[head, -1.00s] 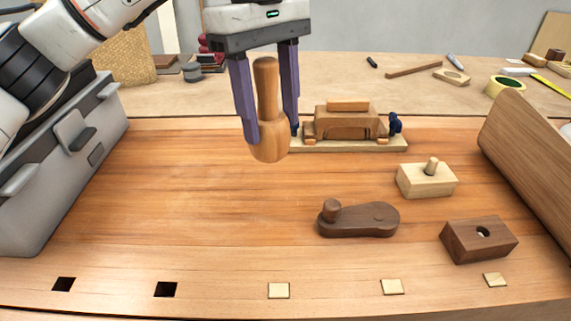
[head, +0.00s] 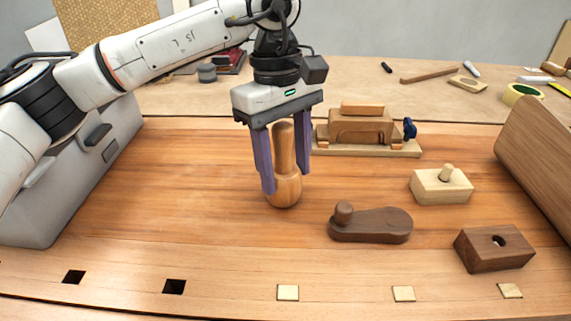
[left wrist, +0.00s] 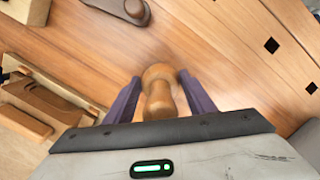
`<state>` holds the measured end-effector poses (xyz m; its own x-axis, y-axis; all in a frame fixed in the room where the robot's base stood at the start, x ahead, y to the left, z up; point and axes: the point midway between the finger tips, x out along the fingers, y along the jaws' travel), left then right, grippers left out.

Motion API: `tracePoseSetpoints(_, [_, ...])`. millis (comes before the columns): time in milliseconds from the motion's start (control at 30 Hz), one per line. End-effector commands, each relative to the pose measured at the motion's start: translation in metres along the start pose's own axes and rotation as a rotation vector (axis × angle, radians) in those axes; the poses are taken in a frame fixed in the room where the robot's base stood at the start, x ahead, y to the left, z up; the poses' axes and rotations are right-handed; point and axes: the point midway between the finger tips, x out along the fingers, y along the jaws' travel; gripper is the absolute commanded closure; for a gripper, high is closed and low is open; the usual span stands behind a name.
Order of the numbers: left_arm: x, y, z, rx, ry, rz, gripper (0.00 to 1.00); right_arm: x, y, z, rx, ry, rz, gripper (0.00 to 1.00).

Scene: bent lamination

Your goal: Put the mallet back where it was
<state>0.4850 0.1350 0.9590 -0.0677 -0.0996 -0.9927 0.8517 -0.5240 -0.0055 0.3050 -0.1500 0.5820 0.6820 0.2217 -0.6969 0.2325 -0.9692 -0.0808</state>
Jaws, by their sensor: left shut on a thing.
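The wooden mallet (head: 285,150) stands upright, with a slim handle on top and a rounded, wider head below. My left gripper (head: 284,188) is shut on it, with one purple finger on each side. The head is low over the bench; I cannot tell whether it touches the wood. In the left wrist view the mallet (left wrist: 158,92) shows from above between the two fingers. My right gripper is not in view.
The workbench (head: 190,190) is clear left of the mallet. A brown clamp-like fixture (head: 362,125) stands behind right. A dark wooden piece with a knob (head: 375,226), a pale block with a peg (head: 440,187) and a dark holed block (head: 494,248) lie right. A grey toolbox (head: 75,180) stands left.

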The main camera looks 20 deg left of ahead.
Motion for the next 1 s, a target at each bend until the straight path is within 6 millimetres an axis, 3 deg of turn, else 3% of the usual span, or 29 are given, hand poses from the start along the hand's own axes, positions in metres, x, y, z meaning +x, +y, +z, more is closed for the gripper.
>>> tracePoseSetpoints(133, [0.003, 0.000, 0.000, 0.000, 0.000, 0.001, 0.81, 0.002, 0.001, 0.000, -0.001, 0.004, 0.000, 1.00])
tracePoseSetpoints(167, [0.002, 0.000, 0.000, 0.000, 0.000, 0.000, 0.45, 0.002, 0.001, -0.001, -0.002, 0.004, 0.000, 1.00])
tracePoseSetpoints(267, [0.002, 0.000, 0.000, 0.000, 0.000, 0.000, 0.31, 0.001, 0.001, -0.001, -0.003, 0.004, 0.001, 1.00])
tracePoseSetpoints(667, [-0.008, 0.001, 0.000, -0.001, 0.001, 0.002, 0.31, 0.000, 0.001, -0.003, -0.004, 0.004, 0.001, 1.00])
tracePoseSetpoints(1000, [-0.077, 0.001, 0.001, 0.000, 0.001, 0.003, 0.31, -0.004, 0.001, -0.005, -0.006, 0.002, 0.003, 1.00])
